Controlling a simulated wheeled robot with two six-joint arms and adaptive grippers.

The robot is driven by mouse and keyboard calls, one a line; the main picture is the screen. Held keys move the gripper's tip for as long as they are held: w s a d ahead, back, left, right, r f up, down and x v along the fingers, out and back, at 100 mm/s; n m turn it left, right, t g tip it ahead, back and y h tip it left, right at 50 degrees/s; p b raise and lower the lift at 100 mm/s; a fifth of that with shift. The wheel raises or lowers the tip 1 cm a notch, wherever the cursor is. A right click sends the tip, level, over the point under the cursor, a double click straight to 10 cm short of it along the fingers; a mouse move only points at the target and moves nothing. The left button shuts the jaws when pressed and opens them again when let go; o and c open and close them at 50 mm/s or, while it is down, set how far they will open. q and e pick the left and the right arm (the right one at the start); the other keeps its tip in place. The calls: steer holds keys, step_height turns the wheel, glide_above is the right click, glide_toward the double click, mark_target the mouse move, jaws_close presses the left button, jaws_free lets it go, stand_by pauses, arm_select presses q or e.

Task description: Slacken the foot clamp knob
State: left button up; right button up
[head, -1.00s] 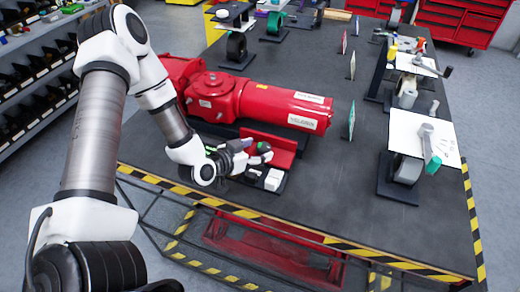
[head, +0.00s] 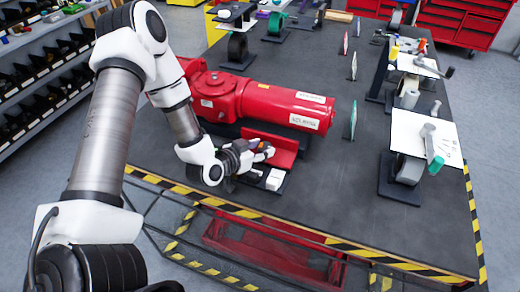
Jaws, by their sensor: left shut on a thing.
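The red valve actuator (head: 265,103) lies along the left half of the dark bench. My left gripper (head: 265,150) is low in front of it, near the bench's front edge, by a red plate (head: 284,152). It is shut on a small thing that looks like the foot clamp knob. The fingers and wrist hide most of the knob, so its turn position cannot be told. A small white block (head: 275,180) sits just in front of the gripper. My right gripper is not in view.
The bench (head: 330,195) has yellow-black striped edges and free room at its middle and front right. Stands with white plates (head: 425,132) are on the right. Shelves with bins (head: 40,85) are at the left.

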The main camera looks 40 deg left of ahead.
arm_select(q)
steer(key=n+y+b, duration=0.2)
steer(key=d+n+y+b, duration=0.1)
steer(key=y+b, duration=0.1)
steer(key=shift+f, duration=0.25)
steer(key=shift+w+d+r+n+g+y+b, duration=0.15)
steer(key=shift+n+y+b, duration=0.15)
steer(key=shift+n+y, duration=0.2)
steer(key=shift+s+a+n+g+y+b, duration=0.15)
steer(key=shift+n+y+b, duration=0.15)
steer(key=shift+n+y, duration=0.2)
steer(key=shift+w+d+r+n+y, duration=0.1)
steer(key=shift+w+d+n+y, duration=0.05)
steer(key=shift+n+y, duration=0.35)
steer(key=shift+w+d+r+n+g+y, duration=0.1)
steer(key=shift+n+g+y, duration=0.2)
steer(key=shift+n+y, duration=0.15)
steer(key=shift+d+n+g+y, duration=0.1)
steer(key=shift+n+g+y, duration=0.2)
steer(key=shift+n+y, duration=0.15)
steer(key=shift+w+d+n+g+y+p, duration=0.15)
steer(key=shift+n+g+y+p, duration=0.8)
steer(key=shift+n+g+y, duration=0.7)
steer(key=shift+n, duration=0.35)
steer(key=o, duration=1.1)
steer(key=shift+o, duration=0.2)
